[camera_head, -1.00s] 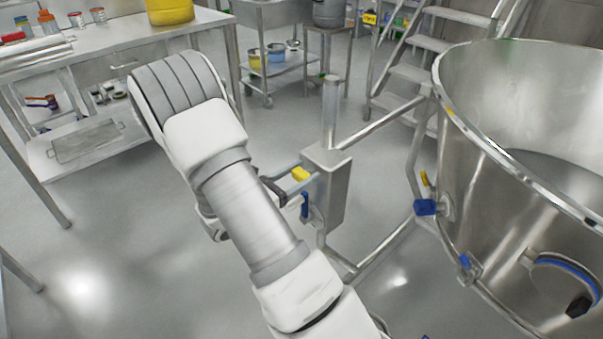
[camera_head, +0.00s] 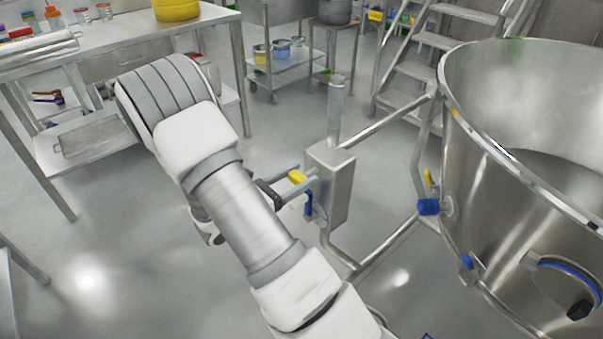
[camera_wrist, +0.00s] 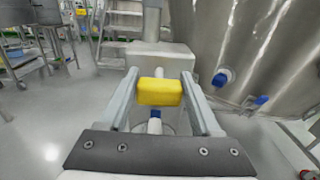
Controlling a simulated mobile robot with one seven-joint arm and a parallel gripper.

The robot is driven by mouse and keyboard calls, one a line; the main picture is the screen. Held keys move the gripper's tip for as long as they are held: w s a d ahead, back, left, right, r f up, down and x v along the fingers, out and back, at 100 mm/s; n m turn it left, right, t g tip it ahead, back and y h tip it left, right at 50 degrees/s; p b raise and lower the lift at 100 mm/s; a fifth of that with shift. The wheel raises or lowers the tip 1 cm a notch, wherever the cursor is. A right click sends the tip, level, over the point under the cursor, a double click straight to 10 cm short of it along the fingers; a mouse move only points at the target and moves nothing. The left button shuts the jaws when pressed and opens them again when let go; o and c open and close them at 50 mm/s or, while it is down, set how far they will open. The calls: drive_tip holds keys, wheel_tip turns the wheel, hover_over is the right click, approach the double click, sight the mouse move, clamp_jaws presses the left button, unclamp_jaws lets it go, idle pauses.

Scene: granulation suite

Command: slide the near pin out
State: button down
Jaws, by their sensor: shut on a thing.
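The pin's yellow grip (camera_wrist: 160,92) sits between the two fingers of my gripper (camera_wrist: 160,78), which is shut on it. In the head view, the yellow grip (camera_head: 297,177) shows just left of the steel box (camera_head: 331,188) on the bowl's stand. The box also shows behind the fingers in the wrist view (camera_wrist: 160,54). A blue handle (camera_head: 308,204) hangs below the grip, close to the box. My arm hides part of the gripper in the head view.
A large steel bowl (camera_head: 490,190) with blue knobs (camera_head: 428,207) stands on the right, joined to the box by tubes (camera_head: 385,123). Steps (camera_head: 435,42) stand behind. A bench (camera_head: 110,45) is at the left. The floor between bench and stand is clear.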

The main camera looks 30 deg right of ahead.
drive_tip(key=shift+c, duration=0.4)
unclamp_jaws()
drive_tip(key=shift+a, duration=0.25)
drive_tip(key=s+a+p, duration=0.2)
drive_tip(key=a+p, duration=0.1)
drive_tip(key=a, duration=1.4)
drive_tip(key=shift+s+a, duration=0.15)
drive_tip(key=shift+s, duration=0.1)
drive_tip(key=shift+r, duration=0.1)
